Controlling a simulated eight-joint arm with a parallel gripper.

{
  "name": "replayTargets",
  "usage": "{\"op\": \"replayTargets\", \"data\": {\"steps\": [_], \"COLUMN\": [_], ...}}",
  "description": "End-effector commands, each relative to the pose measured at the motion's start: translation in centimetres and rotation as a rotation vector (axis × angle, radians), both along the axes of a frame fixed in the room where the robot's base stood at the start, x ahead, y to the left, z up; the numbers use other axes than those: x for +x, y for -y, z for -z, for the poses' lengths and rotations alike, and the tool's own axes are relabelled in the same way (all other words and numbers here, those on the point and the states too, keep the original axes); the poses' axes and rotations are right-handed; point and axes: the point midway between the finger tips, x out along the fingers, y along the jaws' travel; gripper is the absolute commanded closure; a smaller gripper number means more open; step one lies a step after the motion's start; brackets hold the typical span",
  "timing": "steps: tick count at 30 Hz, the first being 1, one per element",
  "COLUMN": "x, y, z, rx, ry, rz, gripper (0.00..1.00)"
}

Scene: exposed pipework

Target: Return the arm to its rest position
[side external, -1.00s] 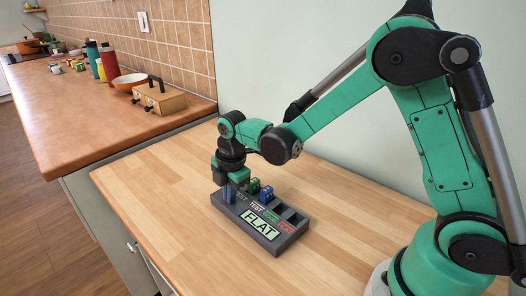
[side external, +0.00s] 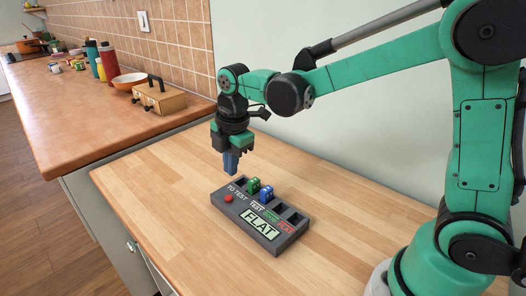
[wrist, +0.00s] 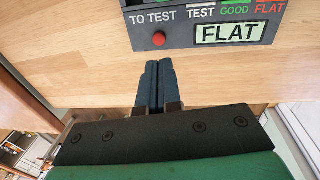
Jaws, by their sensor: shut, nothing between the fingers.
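My gripper (side external: 231,172) hangs above the front left end of the dark grey tester box, clear of it. Its two blue fingers are pressed together with nothing between them; the wrist view shows them side by side (wrist: 156,78). The tester box (side external: 262,228) lies on the wooden worktop, with a red button (side external: 228,198) and a display (side external: 259,225) reading FLAT. The button also shows in the wrist view (wrist: 159,38). A green battery-like piece (side external: 253,186) and a blue one (side external: 266,195) stand in neighbouring slots.
The wooden worktop (side external: 160,190) around the box is clear. To the left, an orange-brown counter (side external: 90,115) carries a wooden box with a black handle (side external: 158,98), an orange bowl (side external: 130,81) and several bottles. A pale wall (side external: 270,40) stands behind.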

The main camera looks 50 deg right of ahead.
Motion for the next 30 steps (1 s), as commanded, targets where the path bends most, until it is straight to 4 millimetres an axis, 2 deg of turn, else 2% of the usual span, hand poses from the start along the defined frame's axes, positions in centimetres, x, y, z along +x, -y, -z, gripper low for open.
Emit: {"op": "replayTargets", "data": {"steps": [4, 7, 11, 15, 21, 25, 30], "x": [-0.2, -1.0, -3.1, -5.9, -9.0, -9.9, -10.3], "y": [0.1, 0.4, 1.1, 1.9, 2.7, 2.9, 3.1], "z": [-0.2, -1.0, -2.6, -3.8, -3.8, -3.5, -3.3], "rx": [0.004, 0.023, 0.089, 0.214, 0.424, 0.524, 0.575], "ry": [0.007, 0.040, 0.124, 0.228, 0.331, 0.360, 0.371], "rz": [0.026, 0.134, 0.416, 0.787, 1.228, 1.396, 1.476], "gripper": [1.00, 1.00, 1.00, 1.00, 1.00, 1.00, 1.00]}}
